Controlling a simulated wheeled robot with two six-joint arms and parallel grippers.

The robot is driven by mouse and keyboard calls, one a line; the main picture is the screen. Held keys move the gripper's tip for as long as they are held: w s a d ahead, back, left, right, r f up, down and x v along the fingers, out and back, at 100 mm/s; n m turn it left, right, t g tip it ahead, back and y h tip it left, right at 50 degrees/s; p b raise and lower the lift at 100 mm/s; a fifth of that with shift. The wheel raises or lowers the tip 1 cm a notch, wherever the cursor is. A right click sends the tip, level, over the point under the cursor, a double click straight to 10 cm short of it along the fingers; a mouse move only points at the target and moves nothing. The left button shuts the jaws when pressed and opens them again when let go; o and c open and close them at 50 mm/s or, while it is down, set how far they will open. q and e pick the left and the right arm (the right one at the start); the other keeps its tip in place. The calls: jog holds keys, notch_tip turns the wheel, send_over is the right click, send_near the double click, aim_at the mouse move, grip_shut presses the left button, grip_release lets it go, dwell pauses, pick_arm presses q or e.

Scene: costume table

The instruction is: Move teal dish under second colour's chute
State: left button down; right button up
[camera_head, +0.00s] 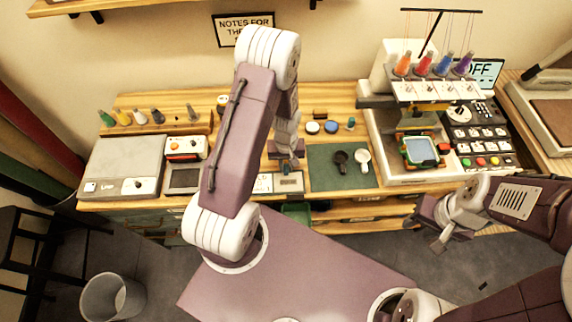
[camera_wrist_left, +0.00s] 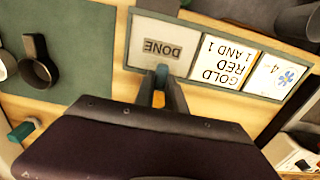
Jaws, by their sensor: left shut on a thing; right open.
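I cannot pick out a teal dish or a chute with certainty. A teal-rimmed square frame (camera_head: 420,152) with a pale inside and orange clips sits on the machine bed (camera_head: 403,176) at the right. A small teal-topped piece (camera_head: 351,123) stands behind the green mat; it also shows in the left wrist view (camera_wrist_left: 22,131). My left gripper (camera_head: 289,163) is over the front of the table by the DONE plate (camera_wrist_left: 162,46). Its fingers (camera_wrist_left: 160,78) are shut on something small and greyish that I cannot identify. My right gripper (camera_head: 438,225) is open and empty, in front of the table.
A dark scoop (camera_head: 340,158) and a white scoop (camera_head: 362,158) lie on the green mat (camera_head: 326,178). A GOLD and RED card (camera_wrist_left: 226,60) lies beside the DONE plate. Coloured thread cones (camera_head: 421,66) stand above the machine. A grey case (camera_head: 122,165) fills the table's left.

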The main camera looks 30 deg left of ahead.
pick_arm(q)
jog(key=shift+w, duration=0.1)
dwell(0.3)
jog(key=shift+w+a+f, duration=0.1)
jog(key=shift+w+a, duration=0.45)
jog(key=shift+w, duration=0.3)
jog(key=shift+w+a+f, duration=0.1)
jog(key=shift+w+a, duration=0.45)
jog(key=shift+w, duration=0.35)
jog(key=shift+w+a, duration=0.55)
jog(key=shift+w, duration=0.4)
jog(key=shift+r, duration=0.1)
jog(key=shift+f+b, duration=0.45)
jog(key=shift+f, duration=0.25)
jog(key=c, duration=1.3)
grip_release()
jog(key=shift+r, duration=0.1)
